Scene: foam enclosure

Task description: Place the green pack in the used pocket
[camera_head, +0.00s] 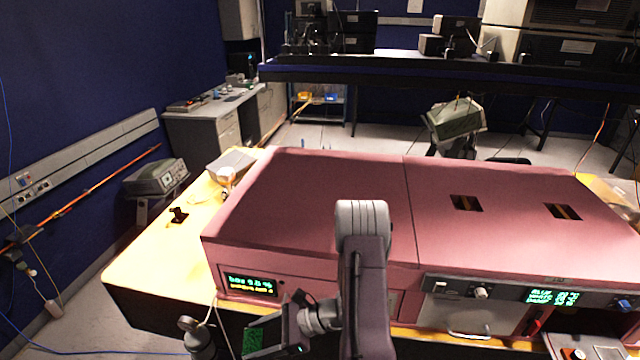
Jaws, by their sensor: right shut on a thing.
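My right gripper (293,327) is low in the picture, in front of the pink cabinet's left display, at the end of my grey arm. It is shut on the green pack (264,339), a dark green piece with a fine pattern. The pack is tilted and cut off by the lower edge. Two dark rectangular openings, a left one (466,203) and a right one (562,211), are in the top of the pink cabinet (310,190). I cannot tell which place is the used pocket. My left gripper is not identifiable.
The pink cabinet stands on a yellow bench (150,260). Its front has a left display (250,285), a right display (551,296) and a metal handle (469,334). A small black item (179,215) lies on the bench's left part. My arm hides part of the cabinet front.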

